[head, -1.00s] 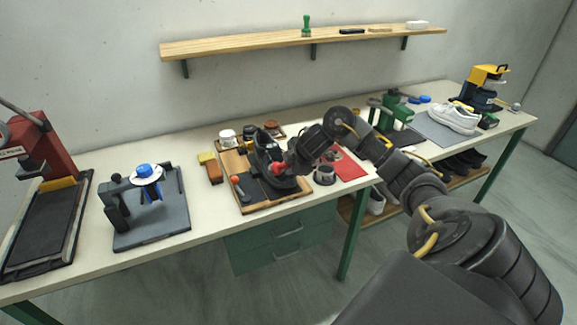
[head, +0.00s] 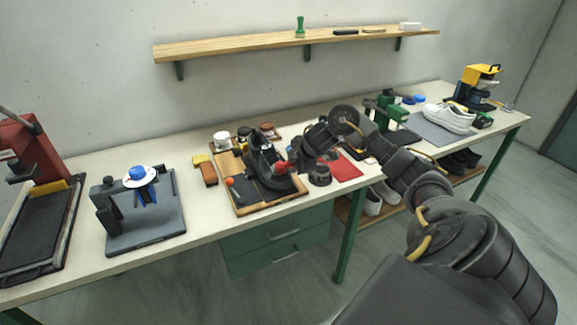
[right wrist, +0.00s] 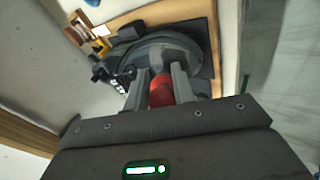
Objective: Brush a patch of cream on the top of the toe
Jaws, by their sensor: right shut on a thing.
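A black shoe (head: 258,157) is on the dark mat of a wooden tray (head: 242,211) on the bench, partly hidden by my arm. My right gripper (head: 285,168) is at the shoe's near right side. In the right wrist view my right gripper (right wrist: 160,88) is shut on a red handle (right wrist: 161,91), which looks like the brush's. The dark curved shoe (right wrist: 150,52) lies just beyond it. The brush's bristles are hidden, so I cannot tell whether they touch the toe. No cream patch can be made out. My left gripper is not in view.
Small jars, one white-lidded (head: 222,138), stand behind the tray. A yellow and brown block (head: 207,172) lies left of it. A red mat (head: 342,166) and a dark round tin (head: 320,175) are to the right. A wall shelf (head: 290,46) runs above.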

